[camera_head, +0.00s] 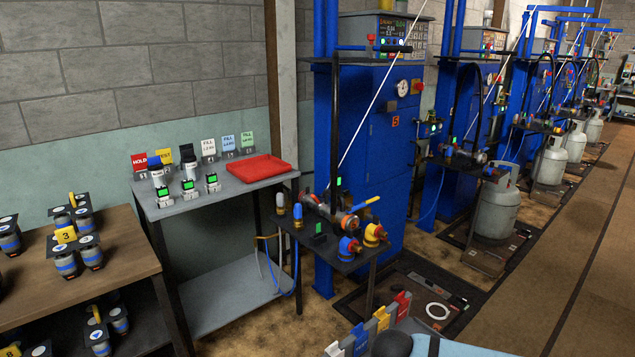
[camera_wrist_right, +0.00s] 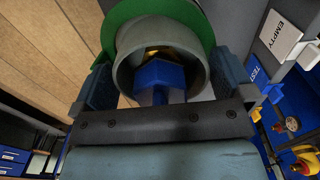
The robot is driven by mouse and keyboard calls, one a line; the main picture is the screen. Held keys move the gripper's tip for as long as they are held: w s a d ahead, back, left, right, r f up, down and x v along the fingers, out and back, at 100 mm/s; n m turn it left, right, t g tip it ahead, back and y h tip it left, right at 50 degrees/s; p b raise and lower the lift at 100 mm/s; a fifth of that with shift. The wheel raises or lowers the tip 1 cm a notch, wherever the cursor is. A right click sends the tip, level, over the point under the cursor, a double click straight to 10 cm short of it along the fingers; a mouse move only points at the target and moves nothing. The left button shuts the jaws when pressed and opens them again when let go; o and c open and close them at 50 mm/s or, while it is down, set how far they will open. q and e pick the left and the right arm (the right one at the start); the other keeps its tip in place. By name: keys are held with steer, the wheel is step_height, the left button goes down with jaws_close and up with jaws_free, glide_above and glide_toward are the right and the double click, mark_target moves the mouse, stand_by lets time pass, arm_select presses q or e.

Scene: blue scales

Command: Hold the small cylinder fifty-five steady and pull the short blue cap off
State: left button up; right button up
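In the right wrist view a grey round collar (camera_wrist_right: 126,75) stands before a green rounded body (camera_wrist_right: 122,18), apparently the small cylinder; no number is readable on it. A short blue cap (camera_wrist_right: 160,76) with flat sides sits inside the collar, with a bit of brass behind it. My right gripper (camera_wrist_right: 163,65) has its two fingers wide apart, one on each side of the collar, with the cap between them and clear of both. Whether the fingers touch the collar cannot be told. The cylinder is not recognisable in the head view. My left gripper is not in view.
In the head view a grey bench (camera_head: 222,193) holds a red tray (camera_head: 258,168) and several sign cards. A small dark table (camera_head: 335,258) with fittings stands by a blue cabinet (camera_head: 362,160). A wooden table (camera_head: 125,245) is at left. An EMPTY sign (camera_wrist_right: 281,33) shows in the wrist view.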

step_height(320, 180, up, 12)
steer(key=shift+f, duration=0.15)
steer(key=s+a+f+n+t+y, duration=0.4)
steer(key=s+a+f+n+y, duration=0.25)
steer(key=a+y, duration=0.2)
steer(key=s+d+f+n+t+h, duration=0.4)
steer(key=s+d+f+n+t, duration=0.25)
steer(key=s+d, duration=0.4)
arm_select(q)
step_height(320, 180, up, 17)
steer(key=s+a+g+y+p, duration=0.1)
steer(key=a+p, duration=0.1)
steer(key=p, duration=2.5)
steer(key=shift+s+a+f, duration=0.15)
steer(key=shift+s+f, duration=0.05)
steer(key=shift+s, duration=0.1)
arm_select(e)
steer(key=d+r, duration=0.2)
steer(key=r, duration=0.6)
steer(key=d+r+h, duration=0.1)
steer(key=d+r, duration=0.1)
steer(key=r, duration=0.7)
steer(key=shift+r, duration=0.25)
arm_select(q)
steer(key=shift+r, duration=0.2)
arm_select(e)
steer(key=shift+t, duration=0.25)
